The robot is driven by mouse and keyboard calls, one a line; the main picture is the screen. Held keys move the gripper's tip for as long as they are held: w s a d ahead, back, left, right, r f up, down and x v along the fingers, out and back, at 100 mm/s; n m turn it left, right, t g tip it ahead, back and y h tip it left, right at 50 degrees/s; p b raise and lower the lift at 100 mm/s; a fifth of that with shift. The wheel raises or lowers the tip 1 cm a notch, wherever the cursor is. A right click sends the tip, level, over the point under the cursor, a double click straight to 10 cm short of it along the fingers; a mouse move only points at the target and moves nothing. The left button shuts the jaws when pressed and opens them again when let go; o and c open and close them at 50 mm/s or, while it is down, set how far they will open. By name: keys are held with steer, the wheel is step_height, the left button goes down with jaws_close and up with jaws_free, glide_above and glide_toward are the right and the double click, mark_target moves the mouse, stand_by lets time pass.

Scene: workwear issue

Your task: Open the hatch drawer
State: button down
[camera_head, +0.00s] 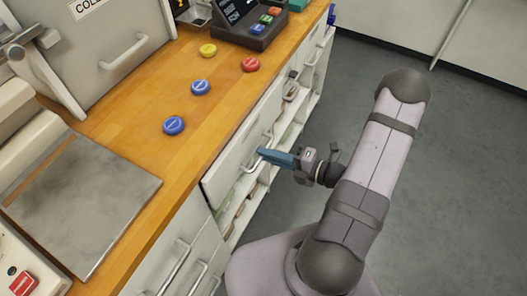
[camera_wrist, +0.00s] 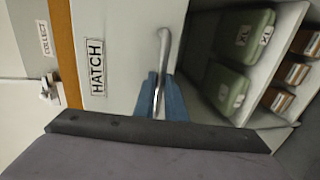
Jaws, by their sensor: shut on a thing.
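The hatch drawer (camera_wrist: 120,50) has a pale front with a "HATCH" label (camera_wrist: 97,68) in the wrist view. In the head view its front (camera_head: 232,160) lies under the wooden counter's edge. Its metal bar handle (camera_wrist: 161,62) runs between my blue fingers in the wrist view. My gripper (camera_head: 262,154) is shut on this handle, reaching in from the right in the head view. The handle (camera_head: 250,168) also shows there, partly covered by the fingers. I cannot tell clearly how far the drawer stands out from the cabinet.
Open shelves beside the drawer hold green folded packs (camera_wrist: 245,35) and small brown boxes (camera_wrist: 290,72). More handled fronts (camera_head: 178,262) stand nearer. The counter (camera_head: 150,170) carries blue, yellow and red discs and a grey plate (camera_head: 85,205). The grey floor (camera_head: 350,90) is clear.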

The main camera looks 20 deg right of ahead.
steer(key=f+p+v, duration=0.3)
steer(key=v, duration=1.4)
steer(key=shift+s+d+f, duration=0.3)
steer(key=c, duration=1.8)
jaws_free()
steer(key=shift+d, duration=0.1)
steer(key=shift+b+v, duration=0.65)
steer(key=shift+v, duration=2.95)
